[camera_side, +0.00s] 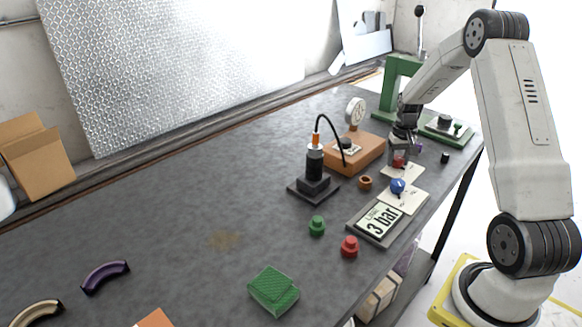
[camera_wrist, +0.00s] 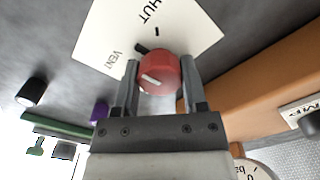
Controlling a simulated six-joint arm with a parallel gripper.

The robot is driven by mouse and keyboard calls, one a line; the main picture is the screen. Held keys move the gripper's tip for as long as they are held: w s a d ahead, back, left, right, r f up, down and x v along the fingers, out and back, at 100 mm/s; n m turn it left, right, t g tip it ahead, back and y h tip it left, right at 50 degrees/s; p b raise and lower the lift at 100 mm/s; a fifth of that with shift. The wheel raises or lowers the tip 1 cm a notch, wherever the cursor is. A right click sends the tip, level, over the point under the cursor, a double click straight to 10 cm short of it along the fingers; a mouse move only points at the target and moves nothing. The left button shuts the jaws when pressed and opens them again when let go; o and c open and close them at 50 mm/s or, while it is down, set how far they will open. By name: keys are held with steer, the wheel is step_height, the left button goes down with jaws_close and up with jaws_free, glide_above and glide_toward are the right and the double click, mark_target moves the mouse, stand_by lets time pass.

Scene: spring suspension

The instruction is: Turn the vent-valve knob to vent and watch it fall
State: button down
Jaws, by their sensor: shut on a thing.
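The red vent-valve knob (camera_wrist: 159,74) sits on a white plate (camera_wrist: 203,31) marked "VENT" and "HUT" in the wrist view. My gripper (camera_wrist: 160,86) is shut on the knob, one finger on each side. The knob's white line slants between the fingers, and a black mark shows beside it near the "VENT" side. In the side view the knob (camera_side: 398,162) is partly hidden below my gripper (camera_side: 402,152). A black cylinder unit with an orange top (camera_side: 316,165) stands on a dark base, joined by a black hose to an orange box (camera_side: 362,152) with a gauge (camera_side: 355,112).
A blue knob (camera_side: 397,186) on its own plate and a display reading "3 bar" (camera_side: 381,219) lie nearer the front edge. An orange ring (camera_side: 366,182), green knob (camera_side: 317,226) and red knob (camera_side: 349,247) stand close by. A green press (camera_side: 391,85) stands behind. The table's middle left is mostly clear.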

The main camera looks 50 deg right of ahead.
mark_target(398, 158)
steer(key=n, duration=0.4)
steer(key=shift+n, duration=0.3)
steer(key=n, duration=0.3)
steer(key=shift+n, duration=0.4)
steer(key=shift+c, duration=0.7)
jaws_free()
steer(key=shift+r, duration=3.95)
steer(key=shift+a, duration=0.1)
